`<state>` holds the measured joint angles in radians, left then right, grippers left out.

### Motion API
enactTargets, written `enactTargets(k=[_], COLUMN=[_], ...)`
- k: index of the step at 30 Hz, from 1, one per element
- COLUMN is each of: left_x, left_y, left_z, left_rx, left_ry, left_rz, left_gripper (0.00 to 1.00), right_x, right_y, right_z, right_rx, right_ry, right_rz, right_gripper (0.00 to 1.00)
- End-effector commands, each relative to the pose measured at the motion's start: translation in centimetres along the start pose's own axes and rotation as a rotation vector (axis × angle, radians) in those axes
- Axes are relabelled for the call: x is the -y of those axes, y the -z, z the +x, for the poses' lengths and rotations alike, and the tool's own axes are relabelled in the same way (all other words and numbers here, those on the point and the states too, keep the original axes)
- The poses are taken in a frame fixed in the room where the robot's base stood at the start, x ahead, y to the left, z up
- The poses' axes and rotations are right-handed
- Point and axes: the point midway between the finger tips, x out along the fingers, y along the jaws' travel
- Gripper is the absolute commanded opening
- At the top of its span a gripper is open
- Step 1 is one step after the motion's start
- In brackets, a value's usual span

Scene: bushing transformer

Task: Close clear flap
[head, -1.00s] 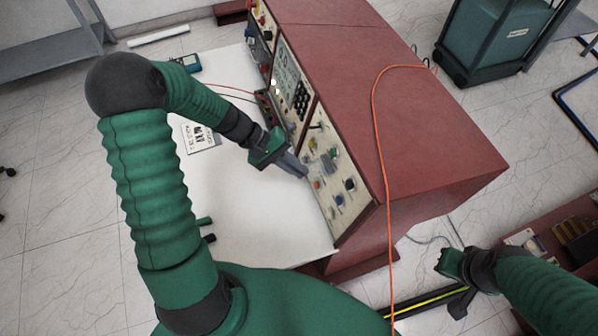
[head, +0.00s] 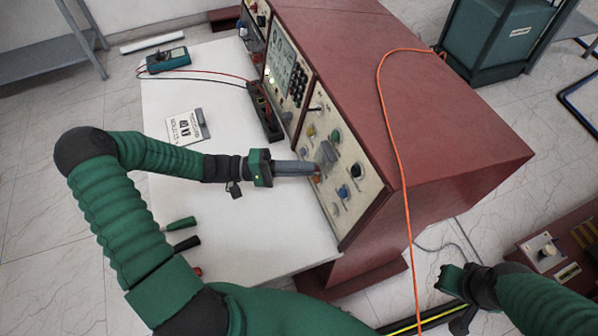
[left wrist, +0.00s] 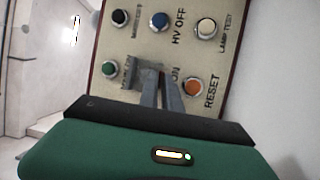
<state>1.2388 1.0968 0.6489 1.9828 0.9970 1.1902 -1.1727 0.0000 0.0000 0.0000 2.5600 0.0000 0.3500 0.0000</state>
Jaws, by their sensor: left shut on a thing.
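The clear flap (head: 326,154) is a small greyish see-through cover on the cream button panel (head: 340,212) of the red console. It appears to stand out from the panel face. In the left wrist view the flap (left wrist: 143,72) lies between a green button (left wrist: 109,69) and the orange RESET button (left wrist: 193,87). My left gripper (head: 314,168) reaches it from the left with its fingers together at the flap. The fingers (left wrist: 160,84) partly hide the flap and the label below it. My right gripper (head: 452,284) is at the lower right, away from the console; its finger gap is unclear.
The red console (head: 430,110) fills the centre, with an orange cable (head: 385,115) over its top. The white table (head: 255,225) holds a multimeter (head: 167,58), a paper sign (head: 187,127) and screwdriver-like handles (head: 180,224). Table space left of the panel is mostly clear.

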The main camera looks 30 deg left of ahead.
Motion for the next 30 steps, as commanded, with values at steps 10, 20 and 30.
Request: enactTargets(k=[10,20,30], left_x=[0.9,0.9,0.9], left_y=[0.4,0.4,0.3], left_z=[0.8,1.2,1.4], left_rx=[-0.001,0.000,0.002], left_ry=[-0.146,-0.169,-0.167], left_rz=[0.060,0.071,0.071], left_gripper=[0.00,0.00,0.22], right_x=[0.0,0.0,0.0], right_y=[-0.5,-0.5,-0.5], right_z=[2.0,2.2,2.2], right_rx=[0.000,0.000,0.000], right_ry=[0.000,0.000,0.000], right_rz=[0.000,0.000,0.000], right_gripper=[0.00,0.00,0.00])
